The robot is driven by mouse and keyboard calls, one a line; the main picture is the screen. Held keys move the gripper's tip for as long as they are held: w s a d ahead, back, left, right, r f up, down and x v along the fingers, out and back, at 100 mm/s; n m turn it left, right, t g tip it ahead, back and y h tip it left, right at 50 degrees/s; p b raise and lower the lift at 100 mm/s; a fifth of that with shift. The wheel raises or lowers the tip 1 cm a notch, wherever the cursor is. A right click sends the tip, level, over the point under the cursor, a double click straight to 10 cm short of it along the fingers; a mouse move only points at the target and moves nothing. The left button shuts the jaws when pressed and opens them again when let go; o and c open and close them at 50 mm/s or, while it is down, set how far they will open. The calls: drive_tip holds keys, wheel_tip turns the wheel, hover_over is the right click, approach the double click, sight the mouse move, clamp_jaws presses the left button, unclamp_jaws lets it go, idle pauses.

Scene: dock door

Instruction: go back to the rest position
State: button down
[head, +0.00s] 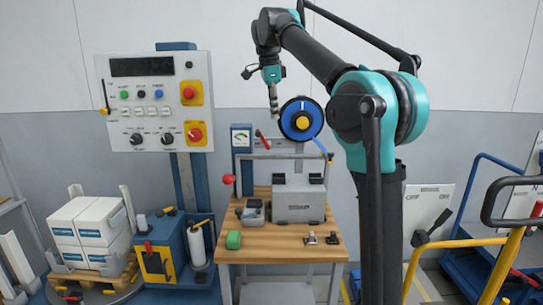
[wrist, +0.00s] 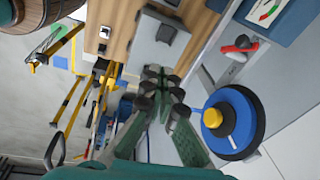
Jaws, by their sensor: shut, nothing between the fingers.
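My gripper (head: 273,105) hangs below the raised end of my arm in the head view, pointing down. It is shut and empty. It is above the workbench (head: 270,254) and just left of the blue disc (head: 302,118) with the yellow hub, apart from the bench top. In the wrist view my gripper (wrist: 160,80) shows its two fingers with tips together. The blue disc (wrist: 228,125) is to their right there.
A control panel (head: 155,103) stands left, with white cartons (head: 86,220) on a pallet below. Blue and yellow carts stand right.

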drive_tip(key=s+d+f+n, duration=0.1)
drive_tip(key=d+f+n, duration=0.15)
drive_tip(key=f, duration=0.35)
drive_tip(key=s+d+f+n, duration=0.2)
drive_tip(key=d+f, duration=0.2)
drive_tip(key=f, duration=0.3)
drive_tip(key=s+d+f+n, duration=0.2)
drive_tip(key=s+d+f, duration=0.1)
drive_tip(key=s+f, duration=0.2)
drive_tip(key=s+d+f+n+t, duration=0.1)
drive_tip(key=s+d+f+n, duration=0.2)
drive_tip(key=s+f, duration=0.3)
drive_tip(key=s+d+f+n+t+y, duration=0.1)
drive_tip(key=s+d+f+n, duration=0.2)
drive_tip(key=f, duration=0.9)
drive_tip(key=shift+s+d+f, duration=0.1)
drive_tip(key=shift+s+d, duration=0.05)
drive_tip(key=shift+s, duration=0.6)
drive_tip(key=shift+s+d+f, duration=0.1)
drive_tip(key=shift+s+d, duration=0.05)
drive_tip(key=shift+s, duration=0.55)
drive_tip(key=s+d+f+n, duration=0.2)
drive_tip(key=s+f+n, duration=0.1)
drive_tip(key=s+f, duration=0.5)
drive_tip(key=shift+s+f+t, duration=0.3)
drive_tip(key=shift+s+f, duration=0.05)
drive_tip(key=shift+s, duration=0.85)
drive_tip(key=shift+n, duration=0.25)
